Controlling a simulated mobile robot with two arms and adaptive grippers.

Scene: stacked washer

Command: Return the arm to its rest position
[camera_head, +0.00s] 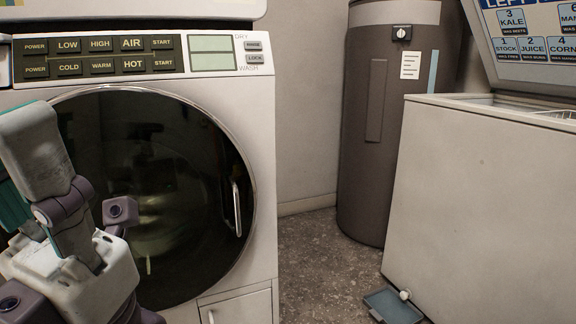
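My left gripper (30,165) is at the lower left, in front of the washer's round door. Its pale body and a grey finger with a teal edge show. The frame's left edge cuts off part of it, so I cannot tell whether it is open or shut. I see nothing held in the part that shows. My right gripper is not in view. The stacked washer (237,120) is white with a button panel (100,55) on top. Its dark glass door (190,190) looks closed, with a handle (236,207) on its right side.
A brown cylindrical tank (385,140) stands at the back. A white chest freezer (480,200) with its lid (530,50) raised is at the right. A small blue-grey flap (393,306) sits low by the freezer. Speckled floor (320,265) between them is clear.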

